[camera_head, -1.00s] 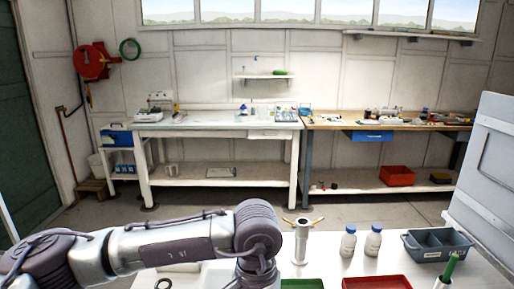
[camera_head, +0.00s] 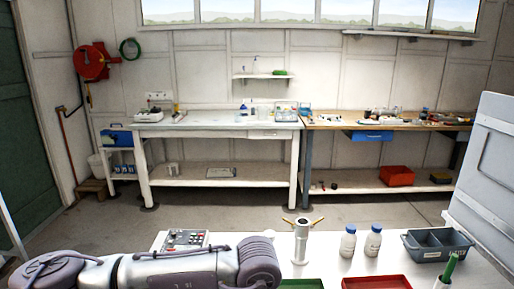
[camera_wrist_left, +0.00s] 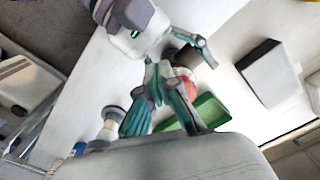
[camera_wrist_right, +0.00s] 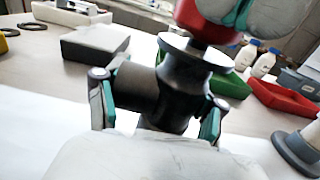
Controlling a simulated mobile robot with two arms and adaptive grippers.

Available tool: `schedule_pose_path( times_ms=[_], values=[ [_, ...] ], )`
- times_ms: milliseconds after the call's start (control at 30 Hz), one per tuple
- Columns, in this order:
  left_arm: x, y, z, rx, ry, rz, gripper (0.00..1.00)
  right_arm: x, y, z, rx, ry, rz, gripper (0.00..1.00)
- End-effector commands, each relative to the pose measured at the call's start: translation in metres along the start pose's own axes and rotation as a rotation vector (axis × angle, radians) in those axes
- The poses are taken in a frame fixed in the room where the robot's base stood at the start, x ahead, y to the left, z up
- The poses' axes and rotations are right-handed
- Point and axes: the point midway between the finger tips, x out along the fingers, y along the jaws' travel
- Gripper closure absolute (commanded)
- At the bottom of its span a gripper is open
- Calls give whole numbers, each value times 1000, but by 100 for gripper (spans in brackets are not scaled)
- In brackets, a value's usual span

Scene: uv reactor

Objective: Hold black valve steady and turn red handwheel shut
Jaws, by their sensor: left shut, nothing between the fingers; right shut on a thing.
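The black valve (camera_wrist_right: 182,88) stands on the bench in the right wrist view, with a pale disc on top. My right gripper (camera_wrist_right: 156,98) is shut on its body, one finger on each side. The red handwheel (camera_wrist_right: 205,28) sits above the valve at the top edge, partly cut off. My left gripper (camera_wrist_right: 243,14) is beside and partly in front of the handwheel, its fingers close together; I cannot tell whether they touch it. In the left wrist view, the left fingers (camera_wrist_left: 164,80) are shut and empty beside the handwheel (camera_wrist_left: 188,86). Neither gripper shows in the head view.
A metal post with brass arms (camera_head: 301,243), two white bottles (camera_head: 348,243), a red tray (camera_head: 376,283), a green tray (camera_head: 302,284) and a grey divided bin (camera_head: 437,246) stand on the bench. A button panel (camera_head: 185,239) lies at left. A grey box (camera_wrist_right: 95,43) is behind the valve.

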Motion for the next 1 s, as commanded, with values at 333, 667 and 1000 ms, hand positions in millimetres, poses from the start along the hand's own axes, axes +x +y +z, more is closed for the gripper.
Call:
schedule_pose_path(
  times_ms=[333, 667, 1000],
  values=[
    [0, -1, -2, -1, 3, 0, 100, 0, 0, -1, -1, 1, 1, 79],
    [-1, -3, -3, -2, 6, -1, 100, -1, 1, 0, -1, 1, 2, 79],
    [-1, -11, -1, -4, 6, -2, 100, -1, 1, -1, -1, 1, 3, 79]
  ],
)
